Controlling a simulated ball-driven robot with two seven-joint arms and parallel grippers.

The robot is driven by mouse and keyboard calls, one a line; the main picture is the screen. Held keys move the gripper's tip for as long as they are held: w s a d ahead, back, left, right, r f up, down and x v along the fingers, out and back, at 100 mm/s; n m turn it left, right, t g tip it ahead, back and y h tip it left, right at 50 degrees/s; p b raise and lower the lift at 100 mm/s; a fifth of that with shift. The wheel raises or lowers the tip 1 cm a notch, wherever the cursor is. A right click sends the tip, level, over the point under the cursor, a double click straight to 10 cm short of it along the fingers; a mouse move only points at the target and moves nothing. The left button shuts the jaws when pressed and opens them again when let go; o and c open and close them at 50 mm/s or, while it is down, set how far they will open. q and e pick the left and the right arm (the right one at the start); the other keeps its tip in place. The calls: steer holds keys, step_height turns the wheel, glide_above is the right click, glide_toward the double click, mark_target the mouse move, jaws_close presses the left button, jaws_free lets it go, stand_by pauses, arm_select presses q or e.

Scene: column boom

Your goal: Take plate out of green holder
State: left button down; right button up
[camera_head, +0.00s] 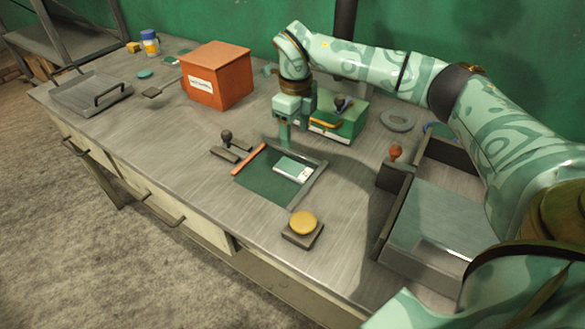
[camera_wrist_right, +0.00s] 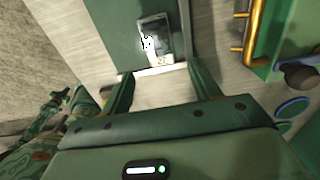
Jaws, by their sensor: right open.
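A small pale plate (camera_head: 294,168) with a dark mark lies in the dark green holder (camera_head: 262,190), near its far right side. The holder is a flat tray on the bench with an orange strip along its left edge and a grey edge on its right. My right gripper (camera_head: 285,143) points down just beyond the holder's far edge. In the right wrist view, its two fingers (camera_wrist_right: 163,88) are apart with nothing between them. There the plate (camera_wrist_right: 153,34) lies just past the fingertips. My left gripper is not in view.
A green box (camera_head: 345,125) with a brass handle stands close beside my right gripper. An orange box (camera_head: 216,75) stands to the left. A yellow knob on a dark base (camera_head: 302,224) sits near the front edge. A grey tray (camera_head: 90,92) lies far left.

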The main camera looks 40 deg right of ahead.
steer(key=b, duration=0.1)
glide_above(293, 168)
steer(key=f, duration=0.6)
steer(key=shift+d, duration=0.25)
steer(key=shift+f, duration=0.3)
steer(key=f, duration=0.1)
steer(key=f+b, duration=0.1)
steer(key=f, duration=0.1)
steer(key=f+b, duration=0.1)
steer(key=f, duration=0.1)
steer(key=shift+a, duration=0.25)
steer(key=shift+s+r, duration=0.1)
steer(key=shift+c, duration=0.6)
steer(key=c, duration=1)
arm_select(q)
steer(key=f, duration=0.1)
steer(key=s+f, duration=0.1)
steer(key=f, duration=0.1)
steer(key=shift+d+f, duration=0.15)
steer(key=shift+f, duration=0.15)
arm_select(e)
steer(key=shift+c, duration=0.4)
